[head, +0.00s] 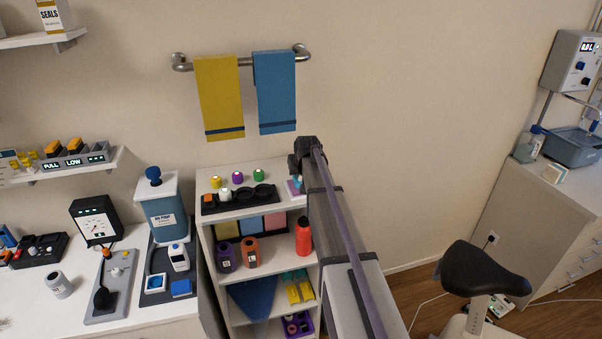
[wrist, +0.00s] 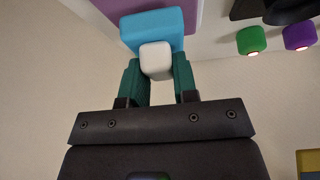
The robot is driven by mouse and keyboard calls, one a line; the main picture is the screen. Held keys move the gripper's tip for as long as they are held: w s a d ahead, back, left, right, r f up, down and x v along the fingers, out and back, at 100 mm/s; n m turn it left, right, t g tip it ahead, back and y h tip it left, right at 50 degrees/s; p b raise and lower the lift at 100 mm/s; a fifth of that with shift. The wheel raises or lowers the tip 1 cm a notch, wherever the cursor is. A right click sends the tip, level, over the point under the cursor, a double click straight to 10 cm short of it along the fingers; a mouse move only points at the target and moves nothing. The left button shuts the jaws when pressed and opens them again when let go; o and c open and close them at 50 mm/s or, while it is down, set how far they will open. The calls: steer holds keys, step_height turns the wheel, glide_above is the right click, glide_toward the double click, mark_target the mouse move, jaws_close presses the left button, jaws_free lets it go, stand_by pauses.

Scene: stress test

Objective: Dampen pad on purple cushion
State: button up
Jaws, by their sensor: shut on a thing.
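In the wrist view my gripper (wrist: 157,82) has its teal fingers closed on the white grip (wrist: 156,60) of a light blue pad (wrist: 150,27). The pad lies against or just over the purple cushion (wrist: 107,10); I cannot tell whether they touch. In the head view the purple cushion (head: 291,188) is at the right end of the shelf unit's top, partly hidden behind my arm. A bit of the light blue pad (head: 298,182) shows there. My gripper's fingertips are hidden in the head view.
Green (head: 258,175), purple (head: 237,177) and yellow (head: 215,182) capped pieces stand behind a black rack (head: 215,205) left of the cushion. Yellow (head: 219,100) and blue (head: 275,95) towels hang above. A black stool (head: 478,270) stands right of my arm.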

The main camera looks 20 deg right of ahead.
steer(key=shift+f+b, duration=0.55)
steer(key=shift+b, duration=0.05)
stand_by(1.5)
steer(key=shift+r, duration=0.1)
step_height(320, 180, up, 7)
steer(key=p, duration=0.7)
steer(key=shift+f, duration=0.2)
